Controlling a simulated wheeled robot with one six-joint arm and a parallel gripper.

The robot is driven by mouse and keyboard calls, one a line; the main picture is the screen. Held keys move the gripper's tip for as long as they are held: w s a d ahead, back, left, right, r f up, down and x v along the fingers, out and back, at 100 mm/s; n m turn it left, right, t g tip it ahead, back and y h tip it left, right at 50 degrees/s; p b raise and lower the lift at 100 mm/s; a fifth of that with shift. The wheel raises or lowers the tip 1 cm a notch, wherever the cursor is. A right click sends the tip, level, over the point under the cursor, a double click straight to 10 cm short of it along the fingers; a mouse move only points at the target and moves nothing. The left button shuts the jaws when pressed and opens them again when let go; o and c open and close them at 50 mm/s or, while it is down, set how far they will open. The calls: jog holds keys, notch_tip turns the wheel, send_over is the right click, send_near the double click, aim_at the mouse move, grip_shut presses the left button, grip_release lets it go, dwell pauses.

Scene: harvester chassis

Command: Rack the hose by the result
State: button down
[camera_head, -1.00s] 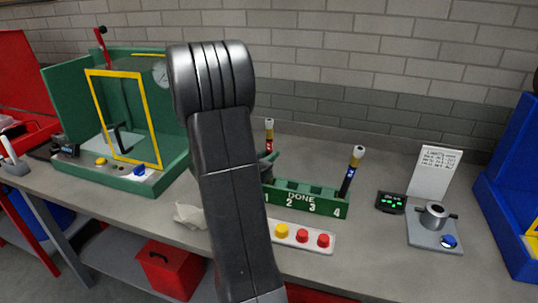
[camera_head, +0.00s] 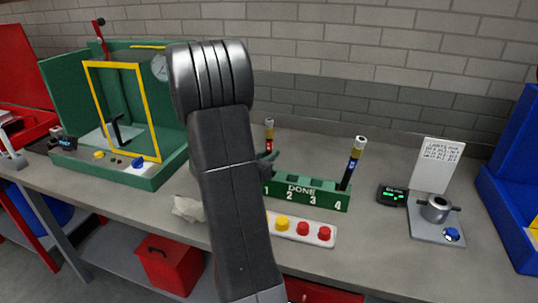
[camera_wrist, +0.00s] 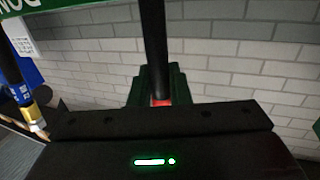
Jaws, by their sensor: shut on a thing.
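A dark hose with a red band and pale tip (camera_head: 269,134) stands upright near slot 1 of the green rack (camera_head: 318,198), marked DONE and numbered 1 to 4. My gripper (camera_wrist: 160,85) is shut on this hose (camera_wrist: 154,45) in the wrist view, close to its red band. In the head view my arm hides most of the gripper and the hose's lower end, so I cannot tell how it sits in the slot. A second hose with a blue band (camera_head: 354,160) leans slightly in slot 4; it also shows in the wrist view (camera_wrist: 22,92).
A white panel with one yellow and two red buttons (camera_head: 303,230) lies before the rack. A green test box with a yellow frame (camera_head: 130,175) stands left, beside a crumpled cloth (camera_head: 188,209). A small display (camera_head: 393,195), grey fixture (camera_head: 436,212) and written card (camera_head: 438,165) stand right.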

jog(key=c, duration=1.3)
grip_release()
jog(key=b+v, duration=0.1)
jog(key=v, duration=1.2)
jog(key=shift+s+a+b, duration=0.25)
jog(key=shift+s+b, duration=0.1)
jog(key=shift+b, duration=0.05)
jog(key=p+x, duration=0.1)
jog(key=x, duration=1.3)
jog(key=shift+p, duration=0.4)
jog(key=shift+s+a, duration=0.1)
